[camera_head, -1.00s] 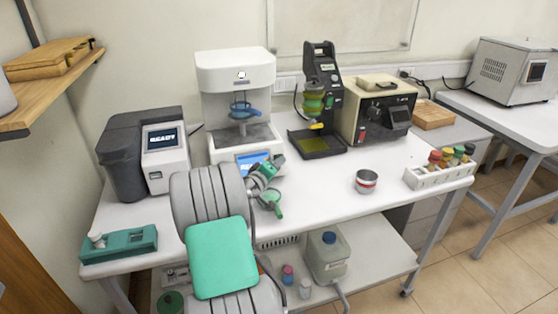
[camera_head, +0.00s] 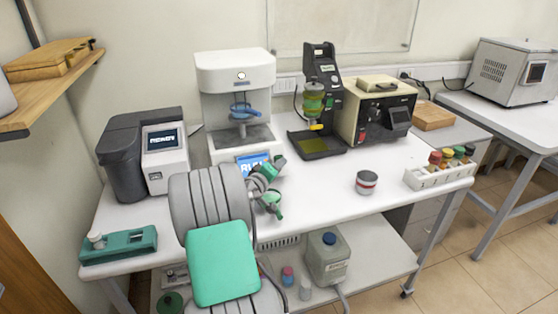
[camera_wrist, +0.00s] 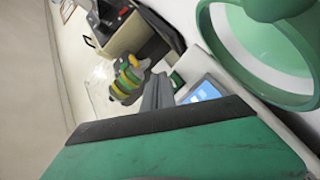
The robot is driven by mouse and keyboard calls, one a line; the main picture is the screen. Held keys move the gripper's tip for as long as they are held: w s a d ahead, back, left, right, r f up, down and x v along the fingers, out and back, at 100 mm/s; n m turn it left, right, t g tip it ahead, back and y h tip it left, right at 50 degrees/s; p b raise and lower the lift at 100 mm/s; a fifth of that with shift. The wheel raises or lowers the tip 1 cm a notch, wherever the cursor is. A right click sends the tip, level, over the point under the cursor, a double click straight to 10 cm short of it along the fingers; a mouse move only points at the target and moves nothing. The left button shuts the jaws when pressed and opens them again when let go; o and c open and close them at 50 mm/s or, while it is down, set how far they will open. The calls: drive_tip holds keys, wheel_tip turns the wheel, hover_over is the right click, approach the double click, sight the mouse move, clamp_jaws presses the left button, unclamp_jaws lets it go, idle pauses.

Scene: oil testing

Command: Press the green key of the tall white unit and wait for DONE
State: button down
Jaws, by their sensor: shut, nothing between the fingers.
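The tall white unit (camera_head: 235,75) stands at the back left of the bench. Its blue screen (camera_head: 250,166) shows large white letters that look like "RUN", partly covered by my arm. My gripper (camera_head: 275,174) is at the unit's front, just right of the screen. In the wrist view my shut grey fingers (camera_wrist: 158,92) hold nothing and end close to a small dark green key (camera_wrist: 177,79), beside the lit screen (camera_wrist: 203,91). I cannot tell whether they touch it. A blue piece (camera_head: 241,111) sits inside the unit's open bay.
A grey device reading "READY" (camera_head: 163,139) stands left of the unit. A black stand (camera_head: 322,95) and a beige-topped box (camera_head: 375,105) are to its right. A metal cup (camera_head: 366,182) and a white rack (camera_head: 437,178) of colourful-capped bottles are at the right.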

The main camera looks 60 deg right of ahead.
drive_tip(key=shift+a, duration=0.1)
drive_tip(key=shift+s+a+r+p, duration=0.25)
drive_tip(key=shift+s+a+r, duration=0.05)
drive_tip(key=shift+s+a, duration=0.6)
drive_tip(key=shift+s+a+r+p, duration=0.2)
drive_tip(key=shift+s+a+r, duration=0.1)
drive_tip(key=shift+s+a, duration=0.5)
